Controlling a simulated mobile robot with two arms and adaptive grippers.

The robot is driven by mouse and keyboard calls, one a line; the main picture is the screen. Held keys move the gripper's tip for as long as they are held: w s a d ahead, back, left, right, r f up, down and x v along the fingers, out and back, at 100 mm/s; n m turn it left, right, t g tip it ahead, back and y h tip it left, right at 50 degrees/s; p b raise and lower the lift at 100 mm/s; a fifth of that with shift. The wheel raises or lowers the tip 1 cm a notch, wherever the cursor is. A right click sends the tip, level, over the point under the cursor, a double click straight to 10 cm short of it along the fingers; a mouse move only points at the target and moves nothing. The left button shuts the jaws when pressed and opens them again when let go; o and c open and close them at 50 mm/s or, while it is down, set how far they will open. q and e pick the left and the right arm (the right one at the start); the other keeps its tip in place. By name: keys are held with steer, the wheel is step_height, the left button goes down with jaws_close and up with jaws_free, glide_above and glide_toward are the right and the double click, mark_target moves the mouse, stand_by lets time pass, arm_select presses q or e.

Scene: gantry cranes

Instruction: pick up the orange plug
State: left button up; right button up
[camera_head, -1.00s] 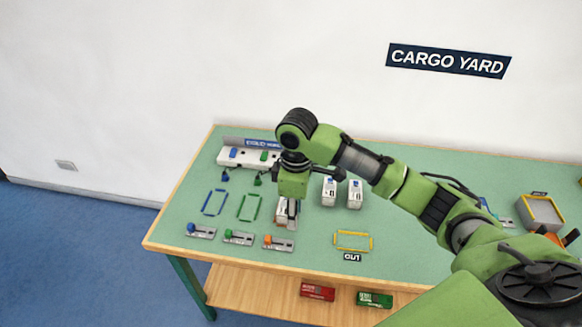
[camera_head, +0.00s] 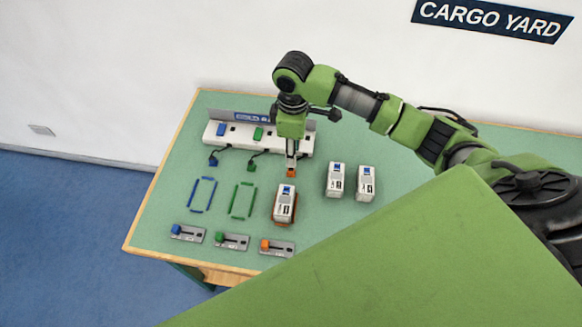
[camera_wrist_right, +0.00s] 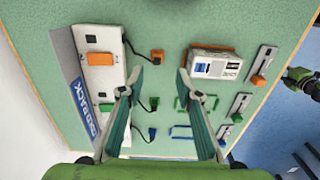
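The orange plug (camera_head: 291,173) lies on the green table, just in front of the white socket rack. It also shows in the right wrist view (camera_wrist_right: 157,55), with a black cable running to the rack. My right gripper (camera_head: 291,158) points down directly over the plug and partly covers it in the head view. In the right wrist view its fingers (camera_wrist_right: 163,62) are spread, with the plug between the tips in the picture and nothing visibly held. Whether the tips are level with the plug, I cannot tell. My left gripper is not in view.
The rack (camera_head: 222,142) stands behind, with blue and green plugs (camera_head: 252,166) to the left. A white container (camera_head: 285,203) sits in the orange outline close in front. Two more containers (camera_head: 335,180) stand to the right. Slider switches (camera_head: 232,242) line the front edge.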

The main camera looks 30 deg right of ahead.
mark_target(291, 170)
steer(key=f, duration=0.4)
steer(key=shift+w+f+p, duration=0.25)
steer(key=shift+f+p, duration=0.1)
step_height(291, 170, down, 4)
steer(key=shift+w+a+r+p, duration=0.1)
steer(key=shift+w+r+p, duration=0.05)
steer(key=shift+r+p, duration=0.15)
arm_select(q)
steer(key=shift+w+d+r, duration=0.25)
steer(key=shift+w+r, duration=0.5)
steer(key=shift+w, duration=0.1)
arm_select(e)
steer(key=shift+f, duration=0.25)
jaws_close()
